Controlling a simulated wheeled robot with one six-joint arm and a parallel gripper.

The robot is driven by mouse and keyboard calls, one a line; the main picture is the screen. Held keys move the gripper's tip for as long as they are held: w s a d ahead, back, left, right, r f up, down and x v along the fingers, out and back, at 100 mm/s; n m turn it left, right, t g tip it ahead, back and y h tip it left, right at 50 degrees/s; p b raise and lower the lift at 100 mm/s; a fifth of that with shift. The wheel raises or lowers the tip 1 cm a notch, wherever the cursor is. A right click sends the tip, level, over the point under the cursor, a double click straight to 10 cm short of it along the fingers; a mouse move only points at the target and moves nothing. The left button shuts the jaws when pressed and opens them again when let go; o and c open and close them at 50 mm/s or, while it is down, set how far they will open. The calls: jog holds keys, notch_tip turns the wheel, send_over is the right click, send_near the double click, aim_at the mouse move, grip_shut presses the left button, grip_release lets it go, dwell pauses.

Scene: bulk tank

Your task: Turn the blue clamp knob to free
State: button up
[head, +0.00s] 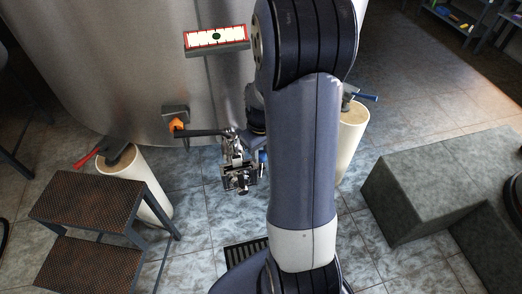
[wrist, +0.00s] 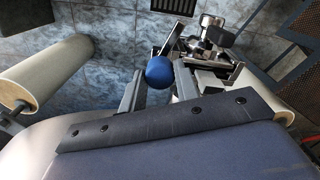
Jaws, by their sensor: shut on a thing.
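The blue clamp knob (wrist: 159,72) is a round ball in the middle of the wrist view. My gripper (wrist: 160,80) has one finger on each side of it and is shut on it. In the head view, only a sliver of the blue knob (head: 262,156) shows beside my arm, which hides most of the gripper. The metal clamp fitting (head: 238,174) is just left of the knob. It also shows behind the knob in the wrist view (wrist: 214,36). I cannot tell the clamp's exact position from these frames.
The steel tank (head: 110,60) stands behind, with a red-framed gauge (head: 216,38) and an orange valve part (head: 177,126). Tank legs have a red lever (head: 87,158) and a blue lever (head: 364,96). Steps (head: 85,200) stand left, a grey block (head: 430,175) right.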

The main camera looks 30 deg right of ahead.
aim_at(261, 153)
jog(key=shift+n, duration=1.9)
jog(key=o, duration=1)
jog(key=shift+r, duration=0.1)
notch_tip(261, 153, up, 11)
jog(key=shift+f+p, duration=0.15)
jog(key=shift+p, duration=0.7)
notch_tip(261, 153, down, 11)
jog(key=shift+r+b, duration=0.1)
jog(key=shift+b, duration=0.65)
